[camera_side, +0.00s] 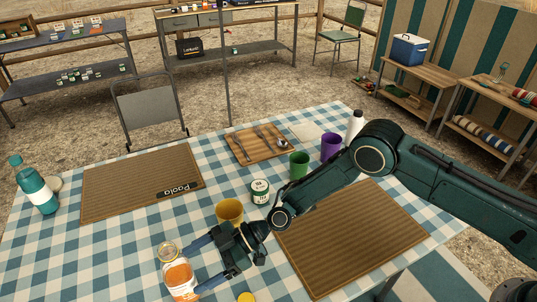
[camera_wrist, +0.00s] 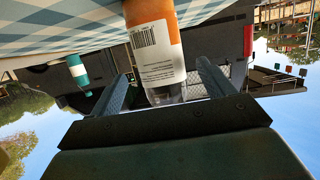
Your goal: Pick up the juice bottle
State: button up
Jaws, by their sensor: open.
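The juice bottle (camera_side: 180,280), orange with a white label, stands near the front edge of the checked table in the side view. My gripper (camera_side: 194,268) is open, with its blue fingers reaching toward the bottle from the right. In the wrist view, the juice bottle (camera_wrist: 160,55) appears upside down, its barcode label facing the camera. It lies between the two spread fingers of my gripper (camera_wrist: 163,70). A gap shows on each side, so the fingers do not appear to grip it.
A yellow cup (camera_side: 229,211) stands close behind my gripper, with a white-and-green tub (camera_side: 260,191) beyond it. A yellow round item (camera_side: 246,297) lies at the front edge. Brown placemats (camera_side: 140,183) flank the middle. A teal bottle (camera_side: 37,186) stands far left.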

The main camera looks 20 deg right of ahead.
aim_at(179, 275)
jog(key=shift+x, duration=2.6)
jog(key=c, duration=1.2)
jog(key=shift+r, duration=0.35)
jog(key=shift+r, duration=9.5)
jog(key=shift+r, duration=0.15)
